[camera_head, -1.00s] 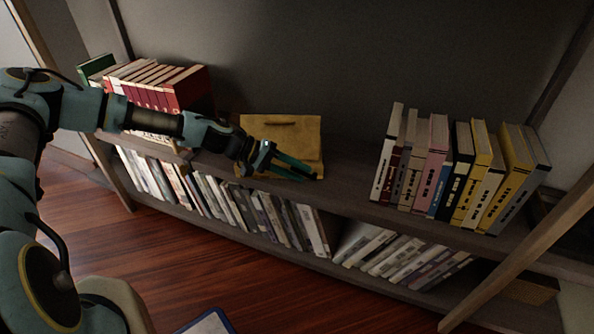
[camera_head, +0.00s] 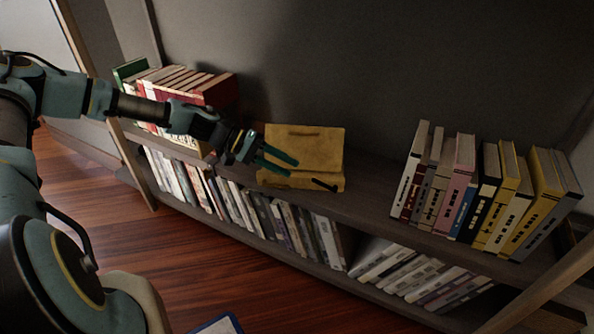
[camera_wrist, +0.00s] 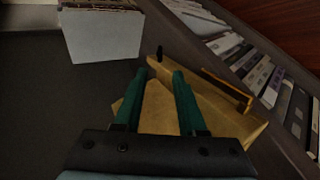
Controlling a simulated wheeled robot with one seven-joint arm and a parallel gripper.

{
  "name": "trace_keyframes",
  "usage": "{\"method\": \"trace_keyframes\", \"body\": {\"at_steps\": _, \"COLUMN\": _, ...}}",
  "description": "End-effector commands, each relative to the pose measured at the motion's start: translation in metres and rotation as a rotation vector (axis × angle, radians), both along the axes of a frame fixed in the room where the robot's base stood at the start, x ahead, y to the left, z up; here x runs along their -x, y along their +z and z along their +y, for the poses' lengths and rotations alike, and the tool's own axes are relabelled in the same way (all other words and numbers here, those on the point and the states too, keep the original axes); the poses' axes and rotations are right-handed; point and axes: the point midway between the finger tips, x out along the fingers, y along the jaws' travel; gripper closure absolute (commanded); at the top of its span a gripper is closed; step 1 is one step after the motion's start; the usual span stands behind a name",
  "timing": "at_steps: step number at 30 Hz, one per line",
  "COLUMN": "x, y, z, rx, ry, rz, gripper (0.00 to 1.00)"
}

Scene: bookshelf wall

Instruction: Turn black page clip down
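A yellow-brown book stand (camera_head: 305,148) stands on the upper shelf, with a low ledge along its front. A small black page clip (camera_head: 323,185) lies slanted near the ledge's right end in the head view. In the wrist view, a small black piece (camera_wrist: 158,52) at the stand's far corner looks like this clip. My gripper (camera_head: 281,160) is over the stand's left front, up and left of the clip and apart from it. Its two green fingers (camera_wrist: 161,92) are spread with nothing between them. They hide part of the stand.
Red books (camera_head: 205,92) stand left of the book stand. Yellow, pink and white books (camera_head: 480,190) stand at the right. The shelf between stand and right books is bare. A lower shelf of books (camera_head: 270,215) runs below.

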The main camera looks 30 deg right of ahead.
Motion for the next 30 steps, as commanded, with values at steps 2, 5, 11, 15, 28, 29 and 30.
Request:
{"method": "trace_keyframes", "body": {"at_steps": 2, "x": -0.002, "y": 0.002, "z": 0.002, "rx": 0.0, "ry": 0.0, "rz": 0.0, "gripper": 0.6}}
{"method": "trace_keyframes", "body": {"at_steps": 5, "x": -0.002, "y": 0.002, "z": 0.003, "rx": 0.0, "ry": -0.001, "rz": 0.001, "gripper": 0.6}}
{"method": "trace_keyframes", "body": {"at_steps": 11, "x": -0.002, "y": 0.002, "z": 0.002, "rx": 0.0, "ry": -0.002, "rz": -0.002, "gripper": 0.66}}
{"method": "trace_keyframes", "body": {"at_steps": 15, "x": 0.007, "y": 0.008, "z": -0.002, "rx": -0.007, "ry": -0.065, "rz": -0.069, "gripper": 0.81}}
{"method": "trace_keyframes", "body": {"at_steps": 28, "x": 0.054, "y": 0.066, "z": -0.04, "rx": 0.071, "ry": -0.838, "rz": -0.806, "gripper": 1.0}}
{"method": "trace_keyframes", "body": {"at_steps": 29, "x": 0.056, "y": 0.072, "z": -0.043, "rx": 0.083, "ry": -0.893, "rz": -0.853, "gripper": 1.0}}
{"method": "trace_keyframes", "body": {"at_steps": 30, "x": 0.057, "y": 0.08, "z": -0.048, "rx": 0.1, "ry": -0.964, "rz": -0.913, "gripper": 1.0}}
